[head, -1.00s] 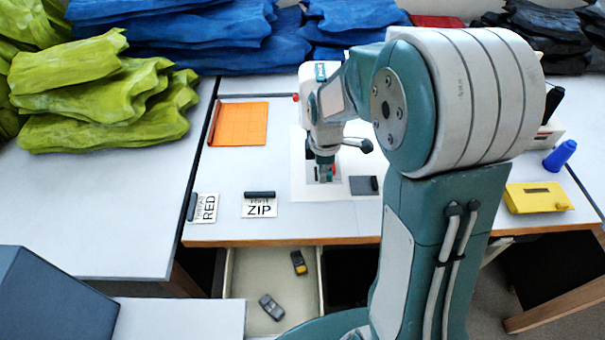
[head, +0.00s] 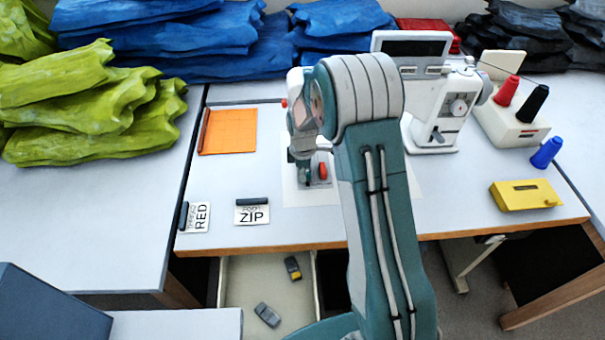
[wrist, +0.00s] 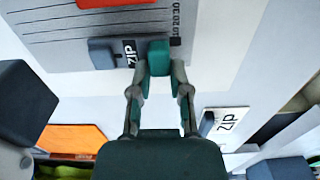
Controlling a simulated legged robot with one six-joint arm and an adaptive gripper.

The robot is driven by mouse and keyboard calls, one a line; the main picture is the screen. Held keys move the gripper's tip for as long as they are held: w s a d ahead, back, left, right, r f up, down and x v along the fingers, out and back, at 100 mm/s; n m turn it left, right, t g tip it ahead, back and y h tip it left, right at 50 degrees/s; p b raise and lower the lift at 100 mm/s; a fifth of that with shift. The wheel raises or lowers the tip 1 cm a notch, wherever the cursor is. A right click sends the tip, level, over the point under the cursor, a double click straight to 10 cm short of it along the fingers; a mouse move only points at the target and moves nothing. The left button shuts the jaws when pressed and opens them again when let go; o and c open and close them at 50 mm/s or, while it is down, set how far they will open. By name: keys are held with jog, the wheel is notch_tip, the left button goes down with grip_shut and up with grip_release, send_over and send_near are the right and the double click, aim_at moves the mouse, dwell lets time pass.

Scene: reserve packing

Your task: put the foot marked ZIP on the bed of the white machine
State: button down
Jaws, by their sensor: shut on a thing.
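In the wrist view the foot marked ZIP (wrist: 103,53) has a grey-blue body, a white ZIP label and a teal end. My gripper (wrist: 160,72) is shut on the teal end. The foot is over a grey plate with ruled lines and numbers (wrist: 60,30) on the white bed. I cannot tell whether it touches the plate. In the head view my gripper (head: 305,178) is low over the bed (head: 297,197), and my arm partly covers it. The white machine (head: 432,135) stands to the right behind my arm.
A red piece (head: 323,171) is close beside my gripper. A ZIP card (head: 252,216) and a RED card (head: 200,218) lie at the table front. An open drawer (head: 238,300) holds two more feet. Thread spools and a yellow box (head: 525,196) are at right.

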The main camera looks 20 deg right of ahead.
jog(key=shift+a+f, duration=0.15)
jog(key=shift+f, duration=0.1)
jog(key=shift+f, duration=0.1)
jog(key=c, duration=0.6)
grip_release()
